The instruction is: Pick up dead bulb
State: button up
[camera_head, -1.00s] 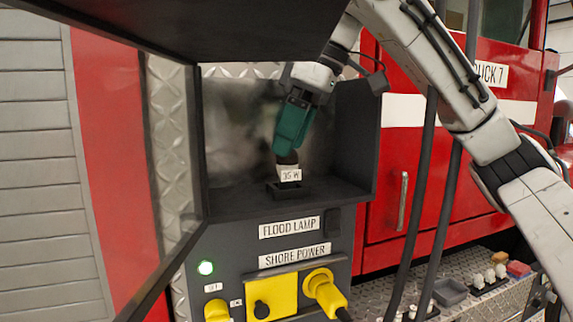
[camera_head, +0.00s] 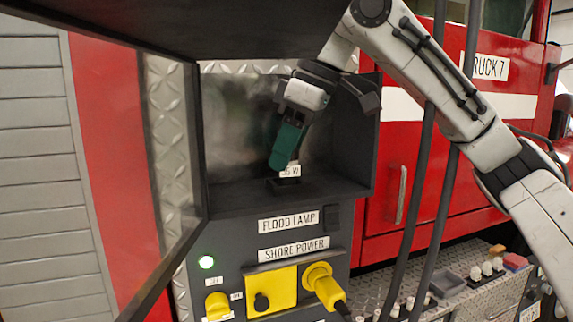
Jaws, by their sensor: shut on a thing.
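My gripper (camera_head: 279,164) reaches down into the open flood lamp box (camera_head: 235,200). Its green fingers are shut around the dead bulb, which they hide almost wholly in the head view. The fingertips are just above the dark socket (camera_head: 284,186) on the box floor, beside the partly covered white "35 W" label (camera_head: 291,171). I cannot tell whether the bulb is still seated in the socket.
Black hoses (camera_head: 428,205) hang to the right. Several white bulbs (camera_head: 487,268) and a grey tray (camera_head: 448,283) sit on the truck's step.

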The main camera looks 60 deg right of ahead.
jog(key=shift+c, duration=1)
